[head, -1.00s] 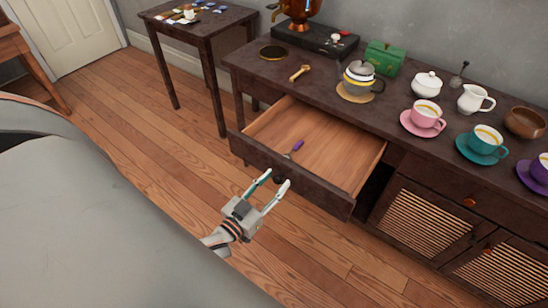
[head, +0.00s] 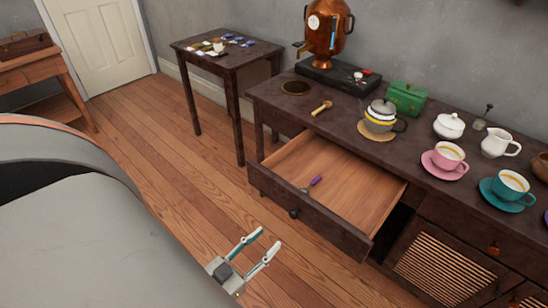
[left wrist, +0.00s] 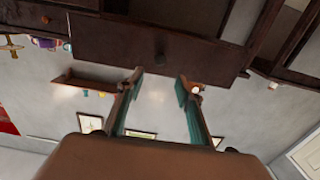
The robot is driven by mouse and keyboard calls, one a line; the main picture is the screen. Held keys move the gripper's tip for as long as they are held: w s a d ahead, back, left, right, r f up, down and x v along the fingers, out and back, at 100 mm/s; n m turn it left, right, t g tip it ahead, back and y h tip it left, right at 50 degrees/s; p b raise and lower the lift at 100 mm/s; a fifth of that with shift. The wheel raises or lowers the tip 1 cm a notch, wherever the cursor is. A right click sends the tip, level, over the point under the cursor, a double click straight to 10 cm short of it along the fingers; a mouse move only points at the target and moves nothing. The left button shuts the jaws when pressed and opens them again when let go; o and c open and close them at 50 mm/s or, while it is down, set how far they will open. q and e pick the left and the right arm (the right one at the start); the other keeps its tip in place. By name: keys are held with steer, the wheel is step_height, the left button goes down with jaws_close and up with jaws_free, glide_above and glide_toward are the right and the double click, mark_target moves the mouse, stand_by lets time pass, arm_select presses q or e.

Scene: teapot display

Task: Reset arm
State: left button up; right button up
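My left gripper (head: 262,248) is open and empty at the lower middle of the head view. It is in front of the open drawer (head: 330,220) and apart from its dark knob (head: 293,213). In the left wrist view its two fingers (left wrist: 160,90) stand apart with nothing between them. My right gripper is not in view.
The dark sideboard (head: 275,92) carries a copper samovar (head: 329,35), a teapot (head: 380,115), a green box (head: 406,97) and several cups. A small side table (head: 215,58) stands at the back left. The wooden floor (head: 180,170) left of the drawer is clear.

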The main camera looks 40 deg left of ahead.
arm_select(q)
steer(key=shift+s, duration=0.45)
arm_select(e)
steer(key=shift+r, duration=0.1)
arm_select(q)
steer(key=s+d+f+m+g+h+p, duration=0.2)
steer(key=d+g+p, duration=0.4)
steer(key=d, duration=0.4)
steer(key=shift+s+f+m+g+p, duration=0.35)
steer(key=shift+s+f+m+g, duration=0.35)
steer(key=shift+f+m+g, duration=0.25)
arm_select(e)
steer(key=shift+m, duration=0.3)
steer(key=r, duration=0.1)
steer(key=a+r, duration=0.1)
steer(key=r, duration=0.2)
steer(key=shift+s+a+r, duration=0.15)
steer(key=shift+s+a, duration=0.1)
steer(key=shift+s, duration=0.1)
arm_select(q)
steer(key=shift+a+r+t, duration=0.1)
steer(key=shift+t, duration=0.15)
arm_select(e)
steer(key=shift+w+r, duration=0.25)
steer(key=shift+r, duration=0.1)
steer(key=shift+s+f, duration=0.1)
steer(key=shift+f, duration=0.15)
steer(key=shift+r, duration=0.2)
